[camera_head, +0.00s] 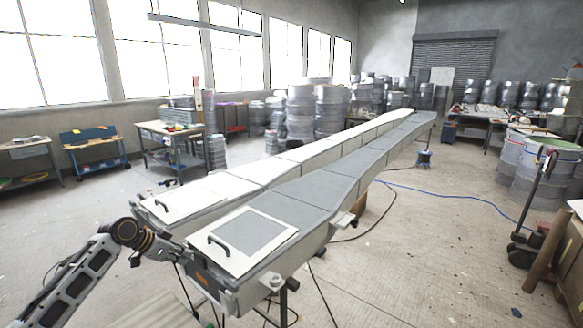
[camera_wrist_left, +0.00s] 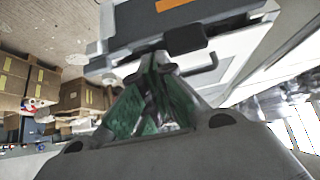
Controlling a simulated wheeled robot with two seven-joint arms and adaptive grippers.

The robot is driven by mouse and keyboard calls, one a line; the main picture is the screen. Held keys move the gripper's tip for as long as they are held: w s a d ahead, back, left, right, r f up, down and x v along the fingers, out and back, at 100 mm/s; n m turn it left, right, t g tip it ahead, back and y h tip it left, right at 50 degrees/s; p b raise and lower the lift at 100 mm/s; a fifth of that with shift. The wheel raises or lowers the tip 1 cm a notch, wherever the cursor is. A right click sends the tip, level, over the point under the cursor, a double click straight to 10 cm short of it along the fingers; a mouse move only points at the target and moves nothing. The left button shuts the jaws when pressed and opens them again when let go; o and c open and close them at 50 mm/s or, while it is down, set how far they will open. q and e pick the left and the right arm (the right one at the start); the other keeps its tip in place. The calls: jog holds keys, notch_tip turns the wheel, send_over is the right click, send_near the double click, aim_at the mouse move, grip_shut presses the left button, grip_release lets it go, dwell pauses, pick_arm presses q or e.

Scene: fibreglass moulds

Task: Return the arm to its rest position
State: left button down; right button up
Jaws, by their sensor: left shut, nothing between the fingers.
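My left arm comes in from the left in the head view and bends at a dark joint. My left gripper (camera_head: 172,252) is at the near end of the long moulds, close to the corner of the grey mould (camera_head: 310,188); its fingers are small and hard to make out there. In the left wrist view the left gripper (camera_wrist_left: 157,68) is shut and empty, with green showing at its fingers. The end of a mould, with a black handle (camera_wrist_left: 203,66) and an orange label, appears just beyond the fingertips. My right gripper is not in view.
A white mould (camera_head: 240,178) runs beside the grey one. A white panel with a black handle (camera_head: 218,244) lies on the grey mould's near end. Workbenches (camera_head: 172,140) stand by the windows, rolls (camera_head: 332,108) at the back. Open floor (camera_head: 450,250) lies right, with a blue cable.

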pick_arm(q)
jog(key=s+d+f+g+y, duration=0.1)
jog(key=s+d+f+g, duration=0.1)
jog(key=s+d+f, duration=1.2)
jog(key=s+a+f+n+y, duration=0.1)
jog(key=s+n+y, duration=0.4)
jog(key=s, duration=1.8)
notch_tip(320, 180, down, 34)
jog(key=s+f+g+h, duration=0.1)
jog(key=s+g, duration=0.1)
jog(key=s, duration=0.1)
jog(key=s+a+f, duration=0.2)
jog(key=s+f, duration=0.7)
jog(key=s, duration=0.1)
jog(key=s+a+f+g, duration=0.1)
jog(key=s+a+f, duration=0.1)
jog(key=s+f, duration=0.7)
jog(key=shift+s+f, duration=0.15)
jog(key=shift+s, duration=1.05)
